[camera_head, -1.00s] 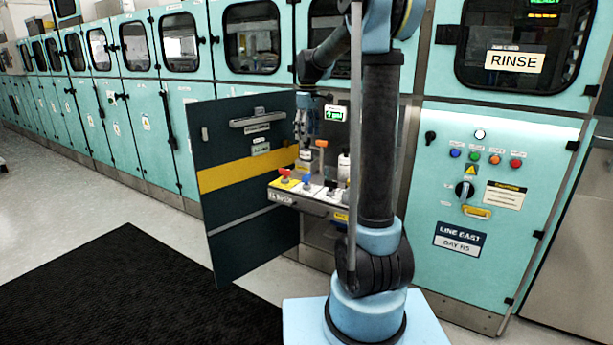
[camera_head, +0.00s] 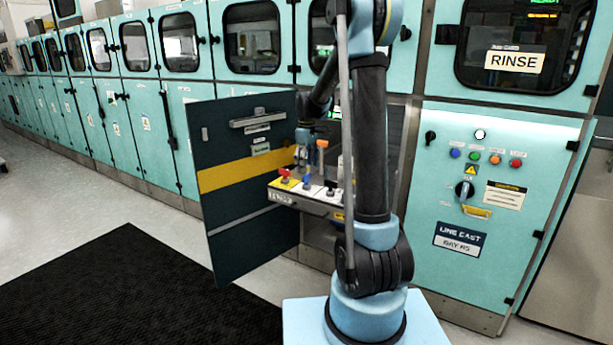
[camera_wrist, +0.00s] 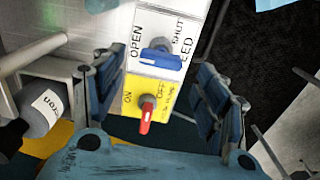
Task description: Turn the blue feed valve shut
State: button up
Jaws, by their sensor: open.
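The blue feed valve (camera_wrist: 162,60) is a blue bar handle on a grey knob, on a white plate marked OPEN on the left and SHUT on the right. Its bar lies crosswise to the plate's length in the wrist view. It also shows as a small blue handle in the head view (camera_head: 306,181). My gripper (camera_wrist: 163,72) is open and empty, its two fingers apart on either side of the valve panel. The valve appears between and beyond the fingertips. Whether either finger touches it cannot be told. In the head view the gripper is small and partly hidden by my arm.
A red-handled valve (camera_wrist: 146,113) on a yellow ON/OFF plate is beside the blue one. A black-handled valve (camera_head: 331,186) sits to the right. A labelled bottle (camera_wrist: 43,111) stands close left of my gripper. The open dark cabinet door (camera_head: 240,215) borders the bay's left.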

aim_at(307, 174)
jog(key=shift+f, duration=2.1)
jog(key=c, duration=1)
